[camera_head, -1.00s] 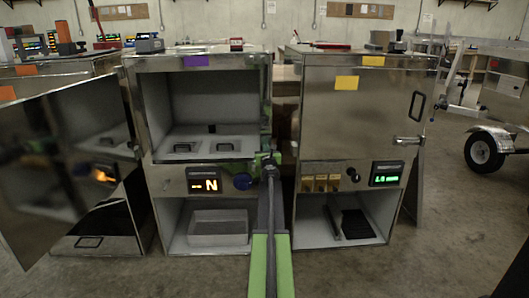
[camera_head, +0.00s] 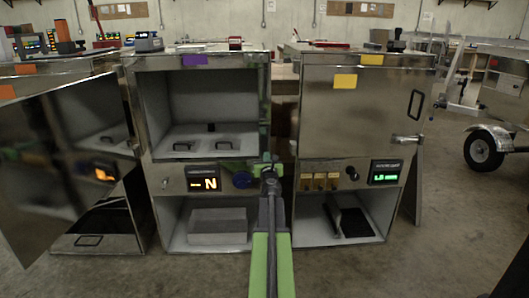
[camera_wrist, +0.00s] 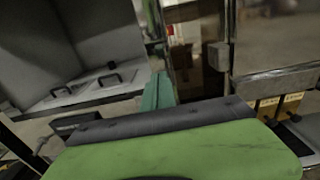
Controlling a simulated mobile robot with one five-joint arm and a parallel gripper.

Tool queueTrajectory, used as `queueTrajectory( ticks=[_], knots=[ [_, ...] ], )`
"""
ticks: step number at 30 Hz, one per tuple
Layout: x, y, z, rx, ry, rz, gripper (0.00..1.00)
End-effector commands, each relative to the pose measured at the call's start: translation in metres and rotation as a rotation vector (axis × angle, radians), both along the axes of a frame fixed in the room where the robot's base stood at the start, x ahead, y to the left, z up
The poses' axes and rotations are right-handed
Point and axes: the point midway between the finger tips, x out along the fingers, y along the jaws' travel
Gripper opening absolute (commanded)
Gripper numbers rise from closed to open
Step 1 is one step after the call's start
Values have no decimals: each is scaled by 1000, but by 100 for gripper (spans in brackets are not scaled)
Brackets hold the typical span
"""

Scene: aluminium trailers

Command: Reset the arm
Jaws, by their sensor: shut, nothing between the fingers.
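My arm reaches up from the bottom middle of the head view. My gripper (camera_head: 266,163) is in front of the gap between two metal cabinets, near the right edge of the left cabinet (camera_head: 160,222). It is shut and empty. In the wrist view, a teal-green part of my gripper (camera_wrist: 158,92) points toward the gap, with its grey and green body below. The fingertips are small and partly hidden in the head view. The right cabinet (camera_head: 350,110) has its upper door shut.
The left cabinet's door (camera_head: 45,165) stands wide open at the left. Its upper compartment holds two handled lids (camera_head: 205,145); a grey box (camera_head: 217,226) sits below. A black object (camera_head: 355,222) lies in the right cabinet's lower compartment. A trailer wheel (camera_head: 484,150) stands far right; floor shows in front.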

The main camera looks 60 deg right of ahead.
Motion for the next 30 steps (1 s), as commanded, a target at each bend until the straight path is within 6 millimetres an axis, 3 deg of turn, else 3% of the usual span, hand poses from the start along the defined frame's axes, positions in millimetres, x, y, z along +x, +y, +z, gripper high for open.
queueTrajectory(
  ticks=[4, 16, 19, 23, 27, 30],
  knots=[
    [-11, 16, 0, 0, 0, 0, 0],
    [-11, 19, 0, -1, 1, 3, 0],
    [13, 38, 0, -39, 58, 64, 0],
    [81, 105, -5, -181, 244, 256, 0],
    [155, 206, -23, -403, 485, 522, 0],
    [194, 284, -42, -583, 647, 718, 0]
  ],
)
